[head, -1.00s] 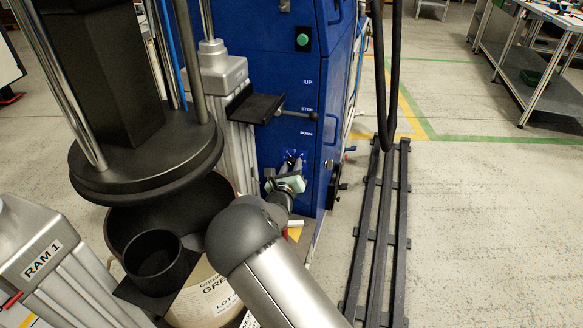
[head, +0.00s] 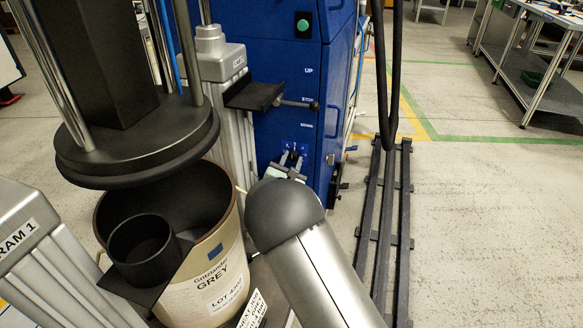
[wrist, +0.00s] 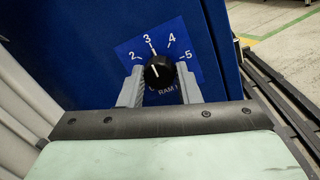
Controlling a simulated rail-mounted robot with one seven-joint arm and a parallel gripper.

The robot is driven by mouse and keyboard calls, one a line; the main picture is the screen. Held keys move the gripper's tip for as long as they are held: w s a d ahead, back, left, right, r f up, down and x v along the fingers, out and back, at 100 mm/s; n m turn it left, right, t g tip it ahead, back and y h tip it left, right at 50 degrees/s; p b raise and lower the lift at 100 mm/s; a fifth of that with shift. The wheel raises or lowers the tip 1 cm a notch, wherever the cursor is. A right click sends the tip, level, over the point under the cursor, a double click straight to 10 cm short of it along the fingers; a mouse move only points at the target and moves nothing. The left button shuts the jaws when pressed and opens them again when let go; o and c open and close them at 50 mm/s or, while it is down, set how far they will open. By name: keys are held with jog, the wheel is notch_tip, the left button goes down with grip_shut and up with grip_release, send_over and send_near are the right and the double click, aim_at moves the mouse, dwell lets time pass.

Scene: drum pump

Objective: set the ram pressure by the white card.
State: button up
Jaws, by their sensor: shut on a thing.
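The black pressure knob (wrist: 159,72) sits on a blue dial plate with numbers 2 to 5 and the word RAM below. Its white line points up, slightly left, at about 3. My gripper (wrist: 160,84) has one grey finger on each side of the knob and is shut on it. In the head view my gripper (head: 292,160) is at the blue cabinet's lower front, partly hidden by my arm. A white card (head: 252,310) with black writing shows low in the head view, beside the drum; its text is too small to read and partly cut off.
The open drum (head: 215,285), labelled GREY, stands left of my arm under the black ram plate (head: 140,150). A black cup (head: 140,250) is at its front. The black lever (head: 300,104) juts from the blue cabinet (head: 285,60). Floor to the right has a black rack (head: 386,225).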

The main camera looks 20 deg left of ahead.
jog(key=m+b, duration=0.5)
jog(key=b, duration=0.1)
jog(key=shift+f+m+h, duration=0.3)
jog(key=shift+f+m, duration=0.1)
jog(key=m+b, duration=0.1)
jog(key=b, duration=0.1)
jog(key=m+b, duration=0.2)
jog(key=shift+a+r, duration=0.1)
jog(key=shift+r, duration=0.15)
jog(key=shift+r+m, duration=0.1)
jog(key=shift+m, duration=0.2)
jog(key=o, duration=1)
